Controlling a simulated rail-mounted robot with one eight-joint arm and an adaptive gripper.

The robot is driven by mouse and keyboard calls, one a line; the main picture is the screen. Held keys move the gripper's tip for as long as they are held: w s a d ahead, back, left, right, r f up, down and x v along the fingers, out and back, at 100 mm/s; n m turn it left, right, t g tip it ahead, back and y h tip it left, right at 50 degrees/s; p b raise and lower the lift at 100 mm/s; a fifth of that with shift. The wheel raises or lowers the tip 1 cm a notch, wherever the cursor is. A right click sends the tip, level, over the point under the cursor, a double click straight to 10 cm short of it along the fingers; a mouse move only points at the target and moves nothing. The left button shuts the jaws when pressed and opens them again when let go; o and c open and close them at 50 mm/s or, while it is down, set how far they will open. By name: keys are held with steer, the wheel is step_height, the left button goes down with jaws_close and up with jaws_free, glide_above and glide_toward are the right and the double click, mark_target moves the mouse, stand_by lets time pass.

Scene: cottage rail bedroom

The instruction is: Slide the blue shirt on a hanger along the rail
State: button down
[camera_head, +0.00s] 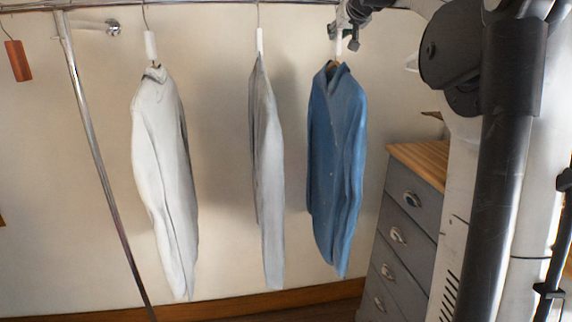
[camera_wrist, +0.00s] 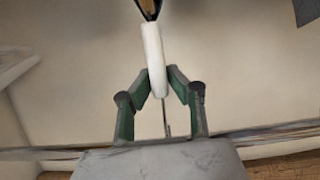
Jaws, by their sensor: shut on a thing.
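The blue shirt (camera_head: 336,165) hangs at the right of the row in the head view, below the rail (camera_head: 205,3). A white sleeve (camera_head: 338,47) covers its hanger's neck. My gripper (camera_head: 345,28) is at this hanger, just under the rail. In the wrist view, the green-padded fingers of my gripper (camera_wrist: 160,90) are closed around the white sleeve (camera_wrist: 153,50), one on each side. The thin metal hook shows between them, with the rail (camera_wrist: 40,153) crossing behind. The hook's contact with the rail is hidden by my gripper in the head view.
A grey shirt (camera_head: 267,170) hangs to the left of the blue one, with a gap between. A white shirt (camera_head: 163,185) hangs farther left, near a slanted metal post (camera_head: 95,150). An orange tag (camera_head: 18,61) hangs far left. A grey dresser (camera_head: 400,225) stands at right.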

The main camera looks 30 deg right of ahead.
steer(key=s+d+p, duration=0.1)
steer(key=d, duration=0.5)
steer(key=shift+s, duration=0.4)
stand_by(0.4)
stand_by(0.4)
steer(key=c, duration=1.6)
jaws_free()
steer(key=shift+c, duration=0.6)
steer(key=p+v, duration=0.2)
steer(key=v, duration=1.1)
